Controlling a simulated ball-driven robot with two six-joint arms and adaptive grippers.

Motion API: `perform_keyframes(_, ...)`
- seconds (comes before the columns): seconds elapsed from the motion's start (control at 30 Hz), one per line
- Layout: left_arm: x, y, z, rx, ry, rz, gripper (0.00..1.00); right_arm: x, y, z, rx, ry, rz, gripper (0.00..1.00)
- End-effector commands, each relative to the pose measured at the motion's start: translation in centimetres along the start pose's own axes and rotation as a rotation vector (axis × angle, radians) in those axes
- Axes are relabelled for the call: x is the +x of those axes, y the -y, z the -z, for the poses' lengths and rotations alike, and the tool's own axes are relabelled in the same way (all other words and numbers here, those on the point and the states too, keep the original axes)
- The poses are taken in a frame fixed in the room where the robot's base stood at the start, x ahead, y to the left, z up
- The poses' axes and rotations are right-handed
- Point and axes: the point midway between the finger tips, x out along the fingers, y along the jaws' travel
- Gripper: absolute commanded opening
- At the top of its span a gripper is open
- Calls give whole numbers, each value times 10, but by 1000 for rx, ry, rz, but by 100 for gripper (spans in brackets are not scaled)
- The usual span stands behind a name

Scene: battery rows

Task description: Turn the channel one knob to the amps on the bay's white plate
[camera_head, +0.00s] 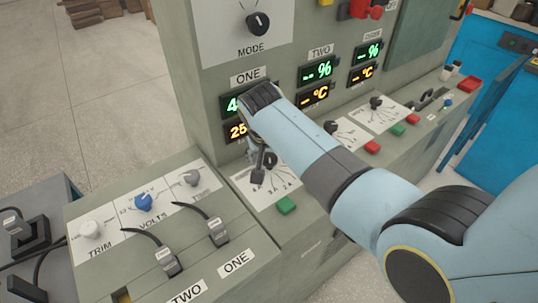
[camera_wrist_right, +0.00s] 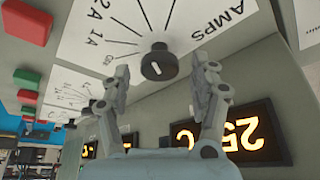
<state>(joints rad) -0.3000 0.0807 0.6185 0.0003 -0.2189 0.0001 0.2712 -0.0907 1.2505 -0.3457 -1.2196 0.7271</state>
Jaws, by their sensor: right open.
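The channel one knob (camera_wrist_right: 157,65) is a round black knob with a short white mark on a white AMPS dial plate (camera_wrist_right: 205,25). OFF, 1A and 2A can be read; which line the mark points to I cannot tell. My right gripper (camera_wrist_right: 165,82) is open in the right wrist view, one finger on each side of the knob with gaps showing. In the head view, my right gripper (camera_head: 261,163) reaches down over the channel one dial plate (camera_head: 279,191) and partly hides it. I cannot make out an amps figure on a bay plate. My left gripper is out of view.
Two black-handled clips (camera_head: 168,262) and a blue VOLTS knob (camera_head: 143,202) sit on the panel at left. A green button (camera_head: 287,205) is close to the channel one dial. The lit displays (camera_head: 236,131) stand behind my right arm. Dials for channels two and three lie farther right.

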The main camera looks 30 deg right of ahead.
Motion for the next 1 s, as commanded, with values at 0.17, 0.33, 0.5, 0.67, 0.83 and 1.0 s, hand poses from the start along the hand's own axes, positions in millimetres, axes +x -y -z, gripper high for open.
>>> perform_keyframes(0.17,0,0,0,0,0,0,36,-29,1,0,2,0,4,62)
perform_keyframes(0.33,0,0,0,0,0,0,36,-56,1,0,1,-1,3,62)
perform_keyframes(0.5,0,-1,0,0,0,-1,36,-68,0,0,0,0,1,62)
perform_keyframes(0.67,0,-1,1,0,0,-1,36,-68,0,0,0,1,0,62)
perform_keyframes(0.83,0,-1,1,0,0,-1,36,-68,0,0,0,0,1,62)
perform_keyframes(1.0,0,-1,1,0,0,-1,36,-68,-1,-1,-2,1,0,62)
